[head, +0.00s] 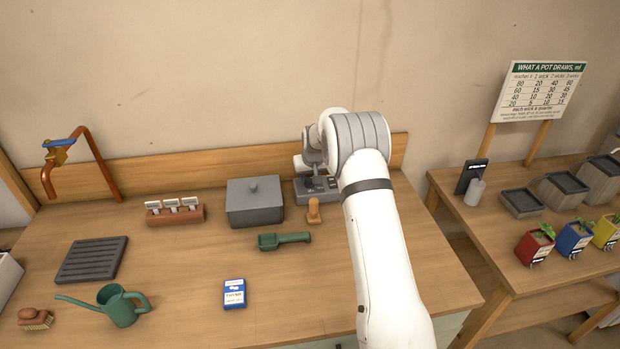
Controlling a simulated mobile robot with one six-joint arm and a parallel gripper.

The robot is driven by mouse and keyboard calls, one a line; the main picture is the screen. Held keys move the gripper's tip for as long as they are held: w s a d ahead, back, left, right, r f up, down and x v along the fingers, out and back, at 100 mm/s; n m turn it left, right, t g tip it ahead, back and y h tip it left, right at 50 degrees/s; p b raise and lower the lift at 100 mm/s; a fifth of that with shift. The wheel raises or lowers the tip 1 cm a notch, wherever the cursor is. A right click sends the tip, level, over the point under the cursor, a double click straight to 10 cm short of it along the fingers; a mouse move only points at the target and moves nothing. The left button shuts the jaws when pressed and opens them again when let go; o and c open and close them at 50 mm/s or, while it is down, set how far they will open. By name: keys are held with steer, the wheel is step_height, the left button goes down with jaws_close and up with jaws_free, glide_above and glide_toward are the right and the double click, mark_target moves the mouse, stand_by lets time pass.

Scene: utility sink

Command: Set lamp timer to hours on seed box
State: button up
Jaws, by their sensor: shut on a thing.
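A dark grey box with dials on top, which looks like the lamp timer (328,197), stands at the back of the bench against the wooden backboard. My gripper (317,178) reaches down onto its top and is shut on what seems to be a dial; my arm's end hides part of the contact. The dial's setting is too small to read. The seed box (234,294) is blue and white and lies near the bench's front middle. Its title looks like "THYME"; the smaller print, including any hours, is not legible.
The bench's front middle is mostly clear.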

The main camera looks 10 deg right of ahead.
mark_target(305, 191)
steer(key=m+h+b, duration=0.1)
steer(key=m+b, duration=0.3)
steer(key=shift+w+a+f+m+h+b, duration=0.1)
steer(key=shift+a+f+m+h+b, duration=0.1)
steer(key=shift+m+h+b, duration=0.15)
steer(key=shift+r+m+h+b, duration=0.15)
steer(key=shift+m+h+b, duration=0.3)
steer(key=shift+m+b, duration=0.5)
steer(key=shift+r, duration=0.1)
steer(key=o, duration=1)
steer(key=shift+g, duration=0.3)
steer(key=b+v, duration=0.1)
steer(key=v, duration=0.6)
steer(key=shift+r, duration=0.3)
steer(key=shift+a, duration=0.1)
